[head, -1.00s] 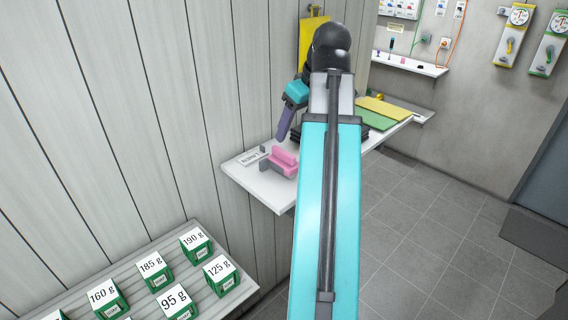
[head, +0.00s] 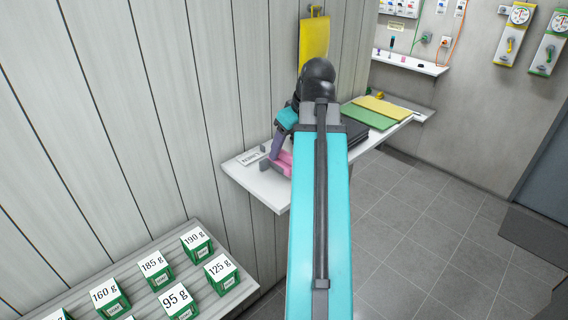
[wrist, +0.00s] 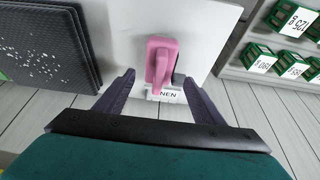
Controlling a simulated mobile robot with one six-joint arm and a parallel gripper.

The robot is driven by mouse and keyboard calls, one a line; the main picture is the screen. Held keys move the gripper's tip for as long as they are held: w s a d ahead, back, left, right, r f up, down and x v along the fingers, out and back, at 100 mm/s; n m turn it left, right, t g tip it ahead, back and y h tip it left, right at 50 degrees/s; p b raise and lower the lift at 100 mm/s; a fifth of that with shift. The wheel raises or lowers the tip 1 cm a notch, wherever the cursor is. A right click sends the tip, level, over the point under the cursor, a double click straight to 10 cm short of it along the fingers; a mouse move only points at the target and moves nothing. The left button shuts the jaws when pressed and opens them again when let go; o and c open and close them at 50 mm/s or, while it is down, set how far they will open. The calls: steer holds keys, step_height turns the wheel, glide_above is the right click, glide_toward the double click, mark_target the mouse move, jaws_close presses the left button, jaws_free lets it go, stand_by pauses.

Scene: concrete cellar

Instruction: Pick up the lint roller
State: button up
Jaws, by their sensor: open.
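A pink object (wrist: 160,57), which looks like the lint roller, lies on the white wall shelf (head: 262,189). My gripper (wrist: 158,90) is open, and in the wrist view its purple fingers stand apart with the near end of the pink object ahead of and between their tips. In the head view my gripper (head: 277,148) points down over the shelf, and part of the pink object (head: 284,161) shows just behind and beside a finger. My arm hides the rest. I cannot tell whether the fingers touch it.
A lettered card (head: 251,157) and a small grey block (head: 264,164) lie near the pink object. Dark folded cloths (head: 357,132) and green and yellow sheets (head: 369,115) lie farther along the shelf. Labelled green boxes (head: 196,245) stand on a lower shelf.

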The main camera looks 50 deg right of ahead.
mark_target(285, 152)
steer(key=shift+f, duration=0.1)
steer(key=shift+p+x, duration=0.7)
steer(key=shift+x, duration=1.8)
steer(key=shift+s, duration=0.15)
steer(key=c, duration=1.2)
